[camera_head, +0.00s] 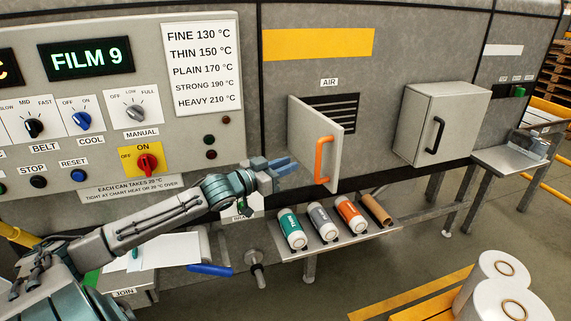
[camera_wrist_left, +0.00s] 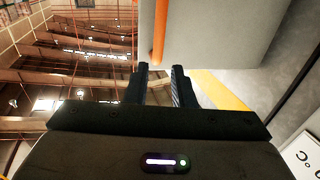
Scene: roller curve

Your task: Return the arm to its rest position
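My left arm reaches in from the left in the head view. Its gripper (camera_head: 290,166) is in front of the machine, just left of a pale hinged door (camera_head: 307,135) with an orange handle (camera_head: 323,160). The door stands open, swung out from the panel beside the vent. In the left wrist view the gripper (camera_wrist_left: 160,70) has its two dark fingers apart with nothing between them. The orange handle (camera_wrist_left: 160,30) shows just beyond the fingertips, apart from them as far as I can tell. My right gripper is not in view.
A shelf (camera_head: 325,243) below the door holds several rolls, including a green one (camera_head: 291,229) and an orange one (camera_head: 350,214). A control panel (camera_head: 100,100) with knobs is behind my arm. A shut grey box (camera_head: 435,125) is to the right. White film rolls (camera_head: 500,300) stand lower right.

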